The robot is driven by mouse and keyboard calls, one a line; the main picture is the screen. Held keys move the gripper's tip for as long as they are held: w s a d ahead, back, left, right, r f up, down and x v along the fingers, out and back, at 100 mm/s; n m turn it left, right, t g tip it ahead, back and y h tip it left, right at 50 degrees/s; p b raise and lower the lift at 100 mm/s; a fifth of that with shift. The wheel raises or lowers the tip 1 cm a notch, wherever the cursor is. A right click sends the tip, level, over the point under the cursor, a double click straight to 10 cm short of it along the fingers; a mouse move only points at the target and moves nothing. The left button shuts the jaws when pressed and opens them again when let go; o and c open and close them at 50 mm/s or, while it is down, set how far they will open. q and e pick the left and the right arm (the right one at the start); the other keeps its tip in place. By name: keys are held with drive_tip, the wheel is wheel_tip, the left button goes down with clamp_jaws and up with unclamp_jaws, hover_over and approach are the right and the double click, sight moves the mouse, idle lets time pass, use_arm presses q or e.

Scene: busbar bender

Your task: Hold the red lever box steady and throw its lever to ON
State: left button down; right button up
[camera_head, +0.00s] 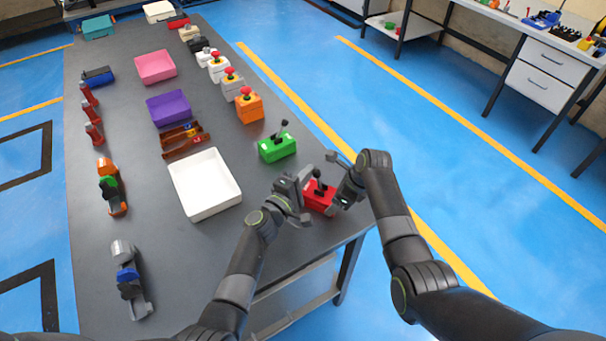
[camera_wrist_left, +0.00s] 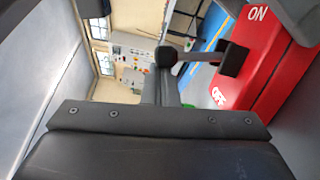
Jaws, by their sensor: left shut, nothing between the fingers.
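The red lever box (camera_head: 318,197) stands near the right edge of the dark table, its black lever (camera_head: 318,178) sticking up. In the left wrist view the red box (camera_wrist_left: 262,62) fills the right side, with ON above and OFF below; the lever (camera_wrist_left: 190,60) points left, ending in a round black knob. My left gripper (camera_head: 299,200) is shut and empty, close beside the box on its left. My right gripper (camera_head: 343,188) is at the box's right side; its fingers are partly hidden, and I cannot tell whether they grip the box.
A green lever box (camera_head: 277,148) stands just behind the red one. A white tray (camera_head: 206,184) lies to the left. Orange and grey button boxes (camera_head: 249,107) line the right edge farther back. The front of the table is mostly bare, with a grey-blue tool (camera_head: 130,280) at left.

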use_arm(q)
drive_tip(key=shift+s+d+r, duration=0.2)
drive_tip(key=shift+d+r, duration=0.1)
drive_tip(key=shift+d, duration=0.25)
idle(0.4)
drive_tip(key=v, duration=1)
drive_tip(key=shift+r, duration=0.15)
drive_tip(key=s+a+m+g+h, duration=0.1)
drive_tip(key=a+m+g+h, duration=0.1)
drive_tip(key=a+m, duration=0.2)
drive_tip(key=a, duration=0.2)
drive_tip(key=shift+a+m+h, duration=0.3)
drive_tip(key=shift+a, duration=0.05)
